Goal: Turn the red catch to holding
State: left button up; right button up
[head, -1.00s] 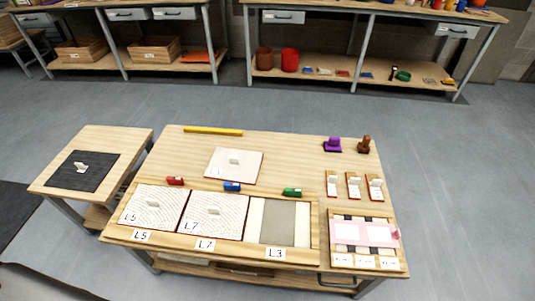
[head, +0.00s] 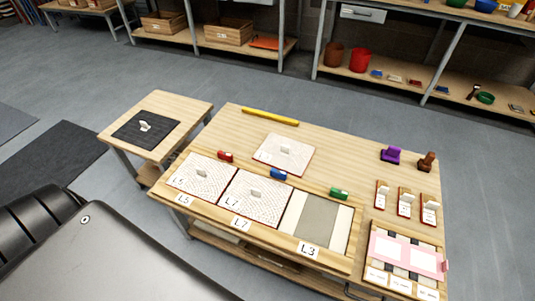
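The red catch (head: 226,156) sits on the back rail of the wooden frame, behind the panel marked L5 (head: 200,178). A blue catch (head: 279,174) is behind the panel marked L7 (head: 257,196). A green catch (head: 339,193) is behind the slot labelled L3 (head: 319,222), which holds no patterned panel and shows a grey middle strip. Which position the red catch is turned to is too small to tell. Neither of my grippers is in view.
A loose white panel (head: 283,154) lies behind the frame. A side table (head: 190,105) with a dark square mat stands to the left. A yellow bar (head: 270,116), purple and brown stamps (head: 427,161), and a pink-framed tray (head: 374,246) are also on the worktable.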

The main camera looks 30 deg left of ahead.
aim_at(222, 155)
jog(key=u, duration=3.2)
jog(key=i, duration=1)
jog(key=z, duration=3.6)
